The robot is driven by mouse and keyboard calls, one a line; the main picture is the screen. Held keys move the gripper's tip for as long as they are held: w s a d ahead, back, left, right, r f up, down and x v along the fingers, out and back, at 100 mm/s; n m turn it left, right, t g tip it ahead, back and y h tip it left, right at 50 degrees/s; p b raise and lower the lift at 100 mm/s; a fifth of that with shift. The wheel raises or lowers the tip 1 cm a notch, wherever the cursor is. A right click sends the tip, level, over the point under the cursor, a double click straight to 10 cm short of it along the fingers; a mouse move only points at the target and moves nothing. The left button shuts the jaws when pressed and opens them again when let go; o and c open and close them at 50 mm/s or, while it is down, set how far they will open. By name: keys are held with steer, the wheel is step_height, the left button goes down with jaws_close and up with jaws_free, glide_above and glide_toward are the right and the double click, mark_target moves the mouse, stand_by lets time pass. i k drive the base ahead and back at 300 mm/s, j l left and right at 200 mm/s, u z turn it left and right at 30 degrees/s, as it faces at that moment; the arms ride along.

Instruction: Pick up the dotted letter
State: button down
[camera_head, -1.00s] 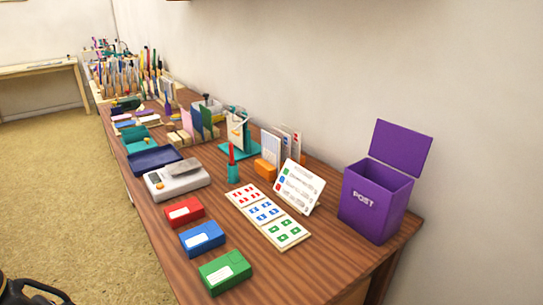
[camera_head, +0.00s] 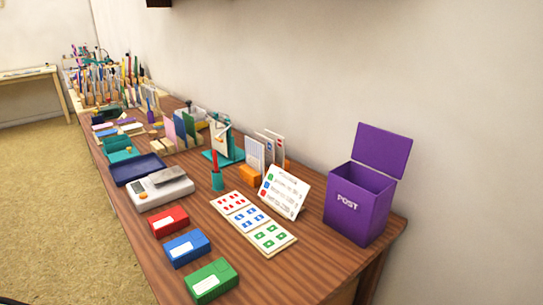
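Several upright letters stand in an orange holder (camera_head: 250,175) on the wooden table. The front letter (camera_head: 255,154) is pale with faint lines or marks. Two more letters stand behind it, a middle one (camera_head: 268,146) and a rear one (camera_head: 278,146), mostly covered. Each of those two has a small coloured mark. The patterns are too small to tell which letter is dotted. My gripper is not in view.
A white sign card (camera_head: 284,191) leans in front of the letters. A purple post box (camera_head: 357,206) with its lid up stands right. Stamp sheets (camera_head: 249,206), a teal pen cup (camera_head: 217,181), a scale (camera_head: 150,196) and red (camera_head: 168,221), blue (camera_head: 186,248) and green (camera_head: 211,281) inkpads lie nearby.

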mark_target(269, 145)
steer(key=i+j, duration=0.1)
steer(key=j, duration=0.3)
steer(key=i+j, duration=0.15)
steer(key=j, duration=0.3)
steer(key=i+j, duration=0.1)
steer(key=j, duration=0.3)
steer(key=i+j, duration=0.1)
steer(key=j, duration=0.35)
steer(key=i+j, duration=0.1)
steer(key=j, duration=0.3)
steer(key=i+j, duration=0.15)
steer(key=j, duration=0.3)
steer(key=i+j, duration=0.1)
steer(key=j, duration=0.3)
steer(key=j+z, duration=0.15)
steer(key=z, duration=0.2)
steer(key=j+z, duration=0.2)
steer(key=z, duration=0.15)
steer(key=j+z, duration=0.2)
steer(key=z, duration=0.15)
steer(key=i+z, duration=0.15)
steer(key=z, duration=0.55)
steer(key=i, duration=0.9)
